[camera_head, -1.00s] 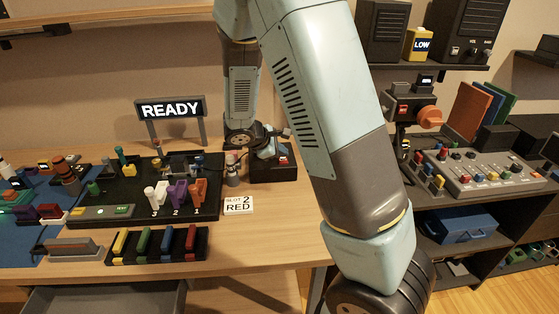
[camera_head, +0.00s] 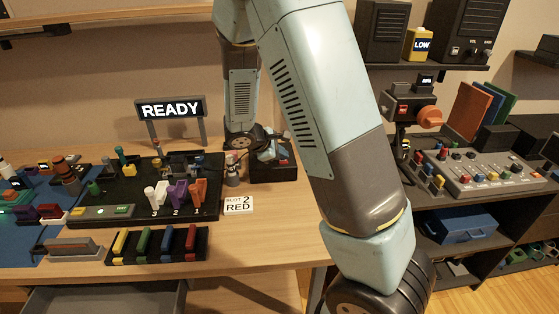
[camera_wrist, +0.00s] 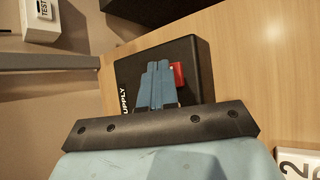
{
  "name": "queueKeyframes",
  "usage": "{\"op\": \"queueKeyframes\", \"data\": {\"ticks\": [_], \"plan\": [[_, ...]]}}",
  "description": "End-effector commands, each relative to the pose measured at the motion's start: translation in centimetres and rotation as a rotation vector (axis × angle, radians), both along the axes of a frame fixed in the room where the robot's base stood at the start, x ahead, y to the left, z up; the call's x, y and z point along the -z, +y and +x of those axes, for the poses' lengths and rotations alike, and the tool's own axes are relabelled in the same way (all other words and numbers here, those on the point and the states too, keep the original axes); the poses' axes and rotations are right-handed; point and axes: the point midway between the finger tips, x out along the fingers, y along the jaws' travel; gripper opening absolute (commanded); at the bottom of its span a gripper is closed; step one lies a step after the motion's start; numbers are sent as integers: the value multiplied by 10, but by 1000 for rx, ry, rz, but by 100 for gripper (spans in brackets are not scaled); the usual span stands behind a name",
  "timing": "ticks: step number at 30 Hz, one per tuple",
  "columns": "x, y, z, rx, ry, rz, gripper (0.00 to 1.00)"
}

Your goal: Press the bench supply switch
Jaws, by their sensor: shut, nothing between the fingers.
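The bench supply is a black box (camera_head: 274,174) at the right back of the wooden bench in the head view. In the wrist view the box (camera_wrist: 196,58) carries white lettering ending in "UPPLY" and a red switch (camera_wrist: 179,74) on its top. My gripper (camera_wrist: 158,64) is shut and empty, its blue fingers together over the box, just left of the red switch in the picture. The fingers partly cover the switch's left side; I cannot tell whether they touch it. In the head view my gripper (camera_head: 268,153) is small and over the box.
A small cylindrical part (camera_head: 232,170) stands close left of the supply. A "SLOT 2 RED" card (camera_head: 238,205) lies in front of it. A black board (camera_head: 130,205) with coloured parts and a "READY" sign (camera_head: 171,108) are to the left.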

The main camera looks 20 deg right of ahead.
Motion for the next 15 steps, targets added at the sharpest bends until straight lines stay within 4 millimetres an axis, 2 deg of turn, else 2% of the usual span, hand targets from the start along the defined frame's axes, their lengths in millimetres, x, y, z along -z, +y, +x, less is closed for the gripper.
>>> {"op": "queueKeyframes", "data": {"ticks": [15], "plan": [[-8, 0, 0, 1, -1, 1, 0]]}}
